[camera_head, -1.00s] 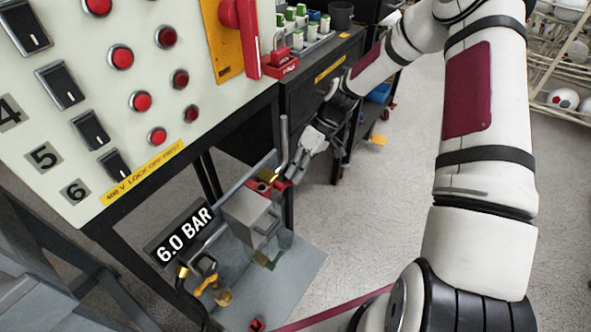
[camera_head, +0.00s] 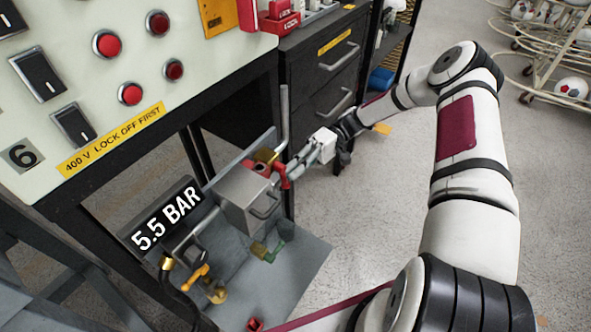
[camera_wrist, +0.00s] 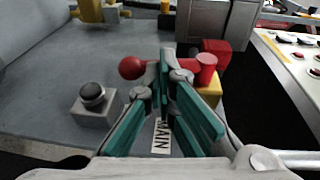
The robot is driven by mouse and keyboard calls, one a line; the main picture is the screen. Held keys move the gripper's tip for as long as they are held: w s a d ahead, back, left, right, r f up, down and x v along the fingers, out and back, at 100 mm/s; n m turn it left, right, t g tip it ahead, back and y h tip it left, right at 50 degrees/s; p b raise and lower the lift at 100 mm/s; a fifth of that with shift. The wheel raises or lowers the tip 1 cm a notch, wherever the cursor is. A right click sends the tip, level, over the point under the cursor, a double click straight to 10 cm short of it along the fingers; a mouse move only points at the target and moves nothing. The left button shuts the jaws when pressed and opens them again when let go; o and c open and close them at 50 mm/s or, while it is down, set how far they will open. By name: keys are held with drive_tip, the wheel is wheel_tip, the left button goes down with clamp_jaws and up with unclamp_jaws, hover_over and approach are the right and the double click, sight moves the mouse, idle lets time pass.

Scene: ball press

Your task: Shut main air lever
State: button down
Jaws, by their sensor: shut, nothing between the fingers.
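The main air lever is red with a round ball knob (camera_wrist: 132,68) at its left end in the wrist view. Its bar runs behind my fingertips toward a red hub (camera_wrist: 205,68) above a brass-yellow valve body (camera_wrist: 212,92). A "MAIN" label (camera_wrist: 162,138) shows partly between my fingers. In the head view the red lever (camera_head: 283,180) is beside the grey box, right at my gripper (camera_head: 290,172). My gripper (camera_wrist: 172,62) is shut and empty, with its tips against or just in front of the bar; contact is not certain.
A gauge sign (camera_head: 167,215) reads 5.5 BAR. A grey box (camera_head: 241,197) and an orange-handled brass valve (camera_head: 200,277) stand on the grey panel. A vertical grey pipe (camera_head: 285,115) rises beside my gripper. A black knob on a block (camera_wrist: 92,95) stands left of my fingers.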

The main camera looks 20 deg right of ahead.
drive_tip(key=shift+s+a+f+b, duration=0.25)
drive_tip(key=shift+a+f+b, duration=0.05)
drive_tip(key=shift+b, duration=0.05)
idle(0.4)
